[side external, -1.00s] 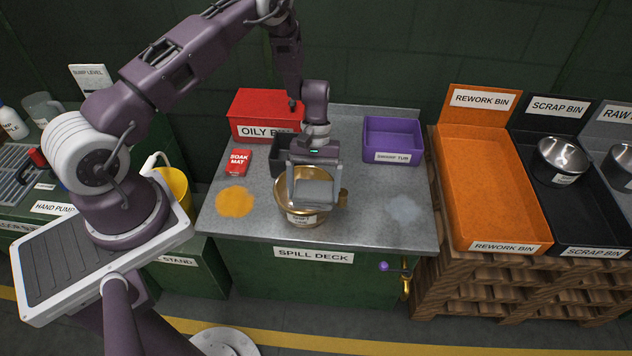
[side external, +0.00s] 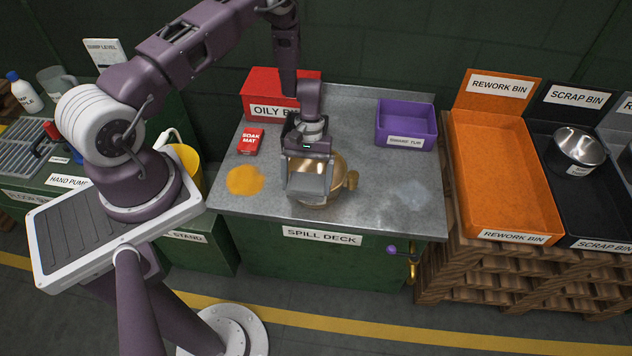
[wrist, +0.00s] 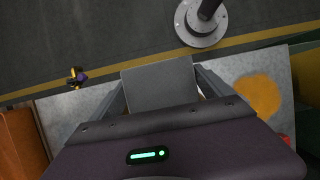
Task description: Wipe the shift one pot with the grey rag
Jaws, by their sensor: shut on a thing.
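The brass-coloured pot (side external: 339,172) stands on the grey top of the spill deck, with a knob-like handle (side external: 352,180) on its right. My gripper (side external: 309,178) points down over the pot's left part. It is shut on the grey rag (side external: 312,186), which hangs as a flat grey square in front of the pot and hides much of it, including its label. I cannot tell whether the rag touches the pot. In the wrist view the rag (wrist: 158,86) shows between the fingers, and the pot is almost wholly hidden.
An orange spill (side external: 245,180) lies left of the pot; a pale patch (side external: 413,195) lies right. A red oily bin (side external: 262,90), soak mat box (side external: 250,142) and purple swarf tub (side external: 407,122) stand behind. A dark container is mostly hidden behind my gripper. The deck's front right is clear.

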